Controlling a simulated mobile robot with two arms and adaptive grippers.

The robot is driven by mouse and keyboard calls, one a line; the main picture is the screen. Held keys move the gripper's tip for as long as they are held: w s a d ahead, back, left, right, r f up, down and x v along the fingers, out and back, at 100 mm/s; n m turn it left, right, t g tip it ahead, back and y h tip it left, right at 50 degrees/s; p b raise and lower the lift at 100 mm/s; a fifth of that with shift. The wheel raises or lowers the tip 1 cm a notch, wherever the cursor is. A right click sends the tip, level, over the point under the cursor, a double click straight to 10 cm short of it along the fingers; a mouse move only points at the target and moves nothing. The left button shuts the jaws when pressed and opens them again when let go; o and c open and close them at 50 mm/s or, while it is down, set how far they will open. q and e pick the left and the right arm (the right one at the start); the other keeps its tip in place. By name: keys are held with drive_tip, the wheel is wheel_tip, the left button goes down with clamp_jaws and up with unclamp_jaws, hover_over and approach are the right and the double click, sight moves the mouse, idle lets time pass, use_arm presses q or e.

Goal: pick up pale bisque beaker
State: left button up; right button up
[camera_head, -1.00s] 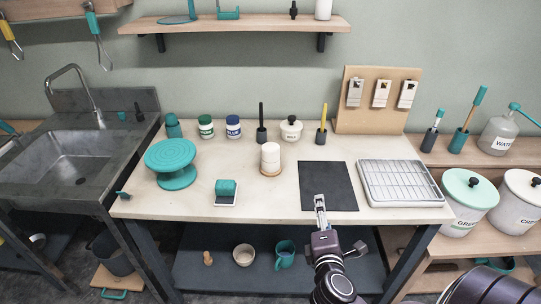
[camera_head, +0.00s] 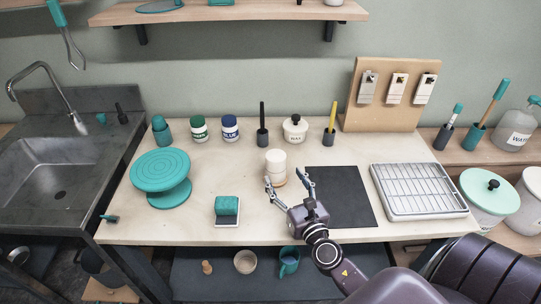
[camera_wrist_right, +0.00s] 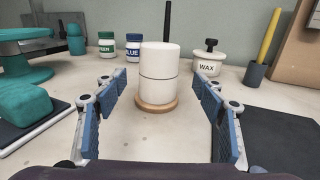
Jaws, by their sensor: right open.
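The pale bisque beaker (camera_head: 276,160) stands upright on a round wooden coaster (camera_head: 277,182) near the middle of the worktable. In the right wrist view the beaker (camera_wrist_right: 159,72) is centred ahead, with a dark seam around its middle; it may be two stacked pieces. My right gripper (camera_head: 288,180) is open and empty, low over the table just in front of the beaker. Its fingers spread to the left and right of the beaker in the wrist view, and the beaker looks still beyond the fingertips. My left gripper is out of view.
A teal sponge (camera_head: 227,205) on a white tray and a teal turntable (camera_head: 161,172) stand left. A dark mat (camera_head: 345,195) and wire-rack tray (camera_head: 418,190) lie right. Behind stand a wax pot (camera_head: 295,129), blue jar (camera_head: 230,128) and brush holders.

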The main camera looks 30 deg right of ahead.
sight(279, 170)
drive_tip(key=shift+w+r, duration=0.15)
drive_tip(key=shift+w, duration=0.2)
drive_tip(key=shift+p+x, duration=0.35)
drive_tip(key=shift+x, duration=0.7)
drive_tip(key=x, duration=0.2)
drive_tip(key=shift+w, duration=0.3)
drive_tip(key=shift+x, duration=0.9)
drive_tip(key=c, duration=1.3)
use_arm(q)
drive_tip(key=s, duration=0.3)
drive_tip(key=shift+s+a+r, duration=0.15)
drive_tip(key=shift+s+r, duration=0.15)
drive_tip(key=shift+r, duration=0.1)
use_arm(e)
drive_tip(key=shift+c, duration=0.2)
